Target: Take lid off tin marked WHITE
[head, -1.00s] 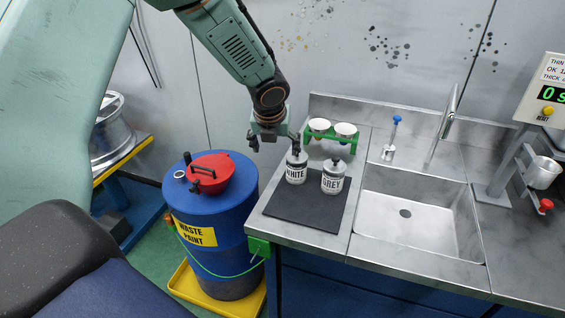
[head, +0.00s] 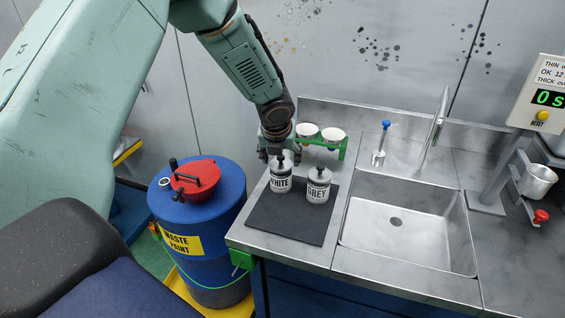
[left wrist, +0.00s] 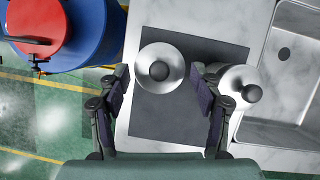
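The tin marked WHITE (head: 280,180) stands upright on a dark mat, its lid (head: 280,162) with a dark knob on top. In the left wrist view the lid (left wrist: 158,67) is seen from above, between and just beyond the fingertips. The tin marked GREY (head: 318,190) stands to its right, lidded; it also shows in the left wrist view (left wrist: 236,84), beside the right-hand finger. My left gripper (head: 278,155) is at the top of the WHITE tin. My right gripper is not in view.
The dark mat (head: 285,225) lies on the metal counter left of the sink (head: 400,235). A green rack with white cups (head: 320,135) is behind the tins. A blue waste paint drum (head: 205,215) with a red lid (head: 195,178) stands left of the counter.

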